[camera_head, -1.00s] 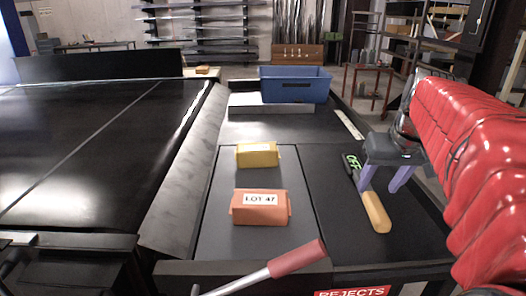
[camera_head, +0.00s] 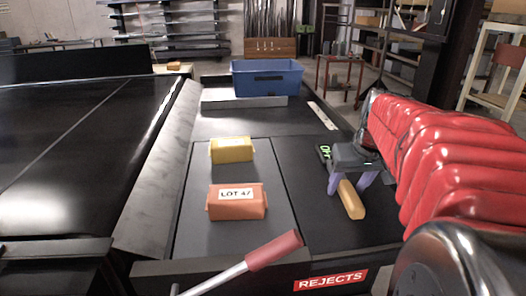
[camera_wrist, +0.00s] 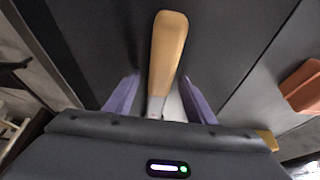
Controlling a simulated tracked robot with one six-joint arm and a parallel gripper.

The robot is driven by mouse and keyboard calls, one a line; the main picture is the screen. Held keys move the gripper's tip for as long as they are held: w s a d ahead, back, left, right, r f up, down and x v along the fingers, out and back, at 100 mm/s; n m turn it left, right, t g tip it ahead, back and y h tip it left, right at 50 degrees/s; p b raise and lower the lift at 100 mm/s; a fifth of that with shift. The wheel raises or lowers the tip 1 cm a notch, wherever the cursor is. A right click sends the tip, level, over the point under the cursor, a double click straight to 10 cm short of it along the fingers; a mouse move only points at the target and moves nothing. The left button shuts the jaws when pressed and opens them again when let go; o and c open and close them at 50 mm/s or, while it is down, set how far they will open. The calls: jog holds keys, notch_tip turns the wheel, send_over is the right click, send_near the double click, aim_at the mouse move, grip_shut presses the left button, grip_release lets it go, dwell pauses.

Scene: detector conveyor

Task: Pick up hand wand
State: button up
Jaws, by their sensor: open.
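The hand wand lies on the dark panel at the right of the bench. Its tan wooden handle (camera_head: 351,200) points toward the front edge, and its black head with a green lit display (camera_head: 325,152) shows to the left of my gripper. My gripper (camera_head: 347,187) is open, its two purple fingers on either side of the wand near the base of the handle. In the wrist view the handle (camera_wrist: 168,48) runs between the fingers with a gap on each side. My gripper body hides the wand's middle part.
An orange packet marked LOT 47 (camera_head: 237,202) and a yellow packet (camera_head: 231,150) lie on the grey panel to the left. A blue bin (camera_head: 266,78) stands at the back. A red-handled lever (camera_head: 273,251) sticks up in front, near the REJECTS sign (camera_head: 330,281).

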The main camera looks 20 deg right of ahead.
dwell(0.5)
grip_shut()
dwell(0.4)
